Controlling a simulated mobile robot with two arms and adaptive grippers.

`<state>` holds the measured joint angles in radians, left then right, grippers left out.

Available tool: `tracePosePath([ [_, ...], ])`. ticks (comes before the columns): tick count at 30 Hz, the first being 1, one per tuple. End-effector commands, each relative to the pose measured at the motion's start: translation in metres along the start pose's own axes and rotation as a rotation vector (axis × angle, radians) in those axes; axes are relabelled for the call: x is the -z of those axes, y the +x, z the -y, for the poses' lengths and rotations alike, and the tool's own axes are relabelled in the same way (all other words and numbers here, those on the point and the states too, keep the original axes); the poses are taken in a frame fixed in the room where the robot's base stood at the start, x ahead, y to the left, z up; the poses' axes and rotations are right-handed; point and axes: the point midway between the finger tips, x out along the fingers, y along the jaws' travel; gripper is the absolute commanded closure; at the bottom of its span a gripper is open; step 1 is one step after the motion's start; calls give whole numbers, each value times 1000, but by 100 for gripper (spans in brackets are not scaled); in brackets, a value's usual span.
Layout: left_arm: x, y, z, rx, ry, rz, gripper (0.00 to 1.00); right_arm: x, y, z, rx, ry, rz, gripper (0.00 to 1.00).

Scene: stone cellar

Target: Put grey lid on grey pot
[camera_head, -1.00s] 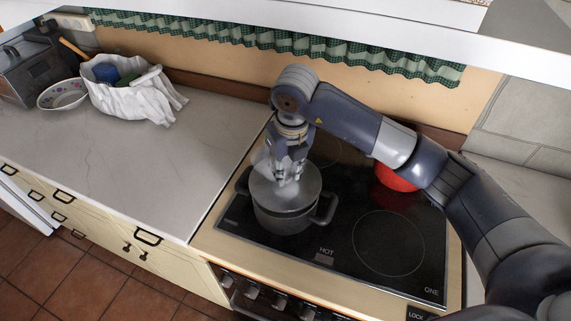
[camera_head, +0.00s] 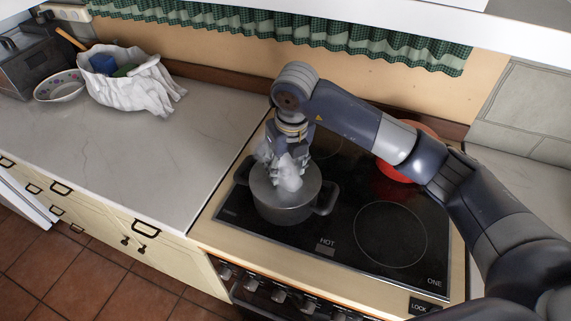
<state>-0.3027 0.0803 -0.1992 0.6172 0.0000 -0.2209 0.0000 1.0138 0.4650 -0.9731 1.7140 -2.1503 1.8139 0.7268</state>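The grey pot (camera_head: 284,214) with two dark side handles stands on the black hob, towards its left side. A flat grey round surface, which looks like the grey lid (camera_head: 306,189), shows at the top of the pot. I cannot tell whether it sits fully on the rim. My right gripper (camera_head: 284,178) points down over the middle of the pot, close to this surface. White steam-like puffs cover its fingertips and the lid's centre, so the finger opening and any grip on the lid's knob are hidden. My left gripper is not in view.
A red round object (camera_head: 393,172) stands on the hob behind my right arm. The front right hob ring (camera_head: 390,235) is clear. On the left counter (camera_head: 150,150) are a white cloth with things in it (camera_head: 130,90), a bowl (camera_head: 59,87) and a toaster-like box (camera_head: 28,65).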

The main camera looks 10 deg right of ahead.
Motion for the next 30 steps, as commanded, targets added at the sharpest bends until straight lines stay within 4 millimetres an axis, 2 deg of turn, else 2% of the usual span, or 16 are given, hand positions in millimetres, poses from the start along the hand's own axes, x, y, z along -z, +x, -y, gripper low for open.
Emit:
tracePosePath([
  [3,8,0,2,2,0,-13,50,0,0,0,0,0,-1,54],
  [8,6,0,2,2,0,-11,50,-1,-9,0,1,0,1,54],
  [21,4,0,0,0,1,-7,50,-1,-96,0,1,-1,4,54],
  [25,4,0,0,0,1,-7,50,-1,-112,0,1,0,2,54],
  [30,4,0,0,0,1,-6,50,0,-120,0,0,0,0,54],
])
